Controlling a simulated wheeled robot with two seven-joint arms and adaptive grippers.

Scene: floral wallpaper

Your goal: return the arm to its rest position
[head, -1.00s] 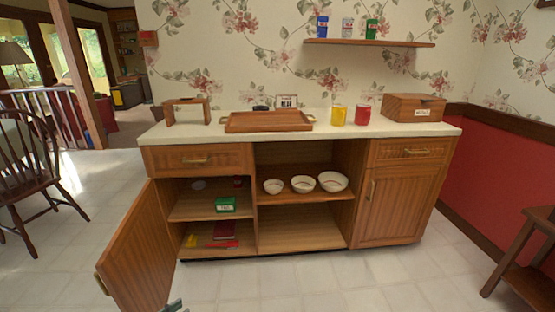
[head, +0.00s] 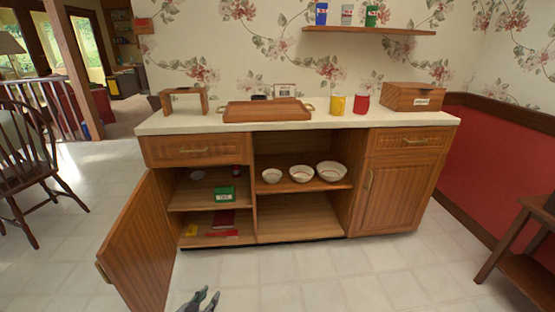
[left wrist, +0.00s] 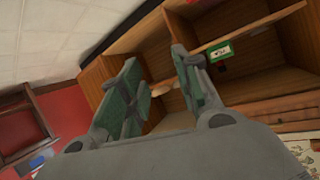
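My left gripper (head: 199,300) shows at the bottom of the head view, in front of the cabinet and low, near the open door. In the left wrist view its two green-padded fingers (left wrist: 158,95) stand apart with nothing between them. My right gripper is not in either view. The wooden cabinet (head: 300,240) has its left door (head: 138,245) swung open. A green box (head: 224,194) sits on the upper shelf behind that door and also shows in the left wrist view (left wrist: 220,52). Red and yellow items (head: 192,230) lie on the shelf below.
Three bowls (head: 301,173) stand on the middle shelf. The countertop (head: 420,122) holds a tray (head: 268,112), a yellow cup (head: 337,105), a red cup (head: 361,104) and a wooden box (head: 411,96). A chair (head: 28,160) stands at left, a side table (head: 525,255) at right. The floor in front is clear.

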